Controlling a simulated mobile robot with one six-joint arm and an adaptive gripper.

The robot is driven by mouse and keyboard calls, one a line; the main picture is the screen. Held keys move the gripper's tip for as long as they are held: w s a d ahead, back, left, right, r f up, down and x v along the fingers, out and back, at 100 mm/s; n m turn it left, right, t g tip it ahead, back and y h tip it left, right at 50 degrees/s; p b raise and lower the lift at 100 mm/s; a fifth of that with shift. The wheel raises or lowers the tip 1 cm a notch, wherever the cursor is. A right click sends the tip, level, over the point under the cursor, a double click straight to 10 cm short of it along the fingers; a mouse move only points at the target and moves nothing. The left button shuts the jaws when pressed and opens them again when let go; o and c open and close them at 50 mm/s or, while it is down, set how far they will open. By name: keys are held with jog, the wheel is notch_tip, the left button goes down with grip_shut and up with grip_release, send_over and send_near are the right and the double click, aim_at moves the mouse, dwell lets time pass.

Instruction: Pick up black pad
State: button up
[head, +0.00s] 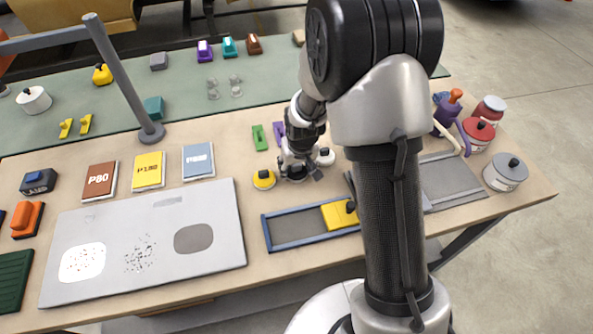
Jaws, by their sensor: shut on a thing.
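My gripper (297,168) points down at the middle of the workbench, between a round yellow pad and a round white pad. It is shut on the black pad (293,177), a dark round piece that shows only in part beneath the fingers. The fingers and wrist cover most of it. I cannot tell whether it still touches the bench. The yellow pad (263,180) with a black knob is just left, and the white pad (326,156) is just right.
A blue-framed tray (290,232) with a yellow block (338,215) lies in front of my gripper. Green (259,138) and purple (278,132) pieces stand behind. A grey panel (150,285) and sanding-paper packs (148,171) lie left. An upright post (124,80) rises at back left.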

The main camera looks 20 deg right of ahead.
jog(key=c, duration=0.4)
notch_tip(320, 180, up, 20)
jog(key=p, duration=0.6)
jog(key=o, duration=0.6)
jog(key=c, duration=0.4)
jog(key=shift+o, duration=0.2)
jog(key=shift+f, duration=0.1)
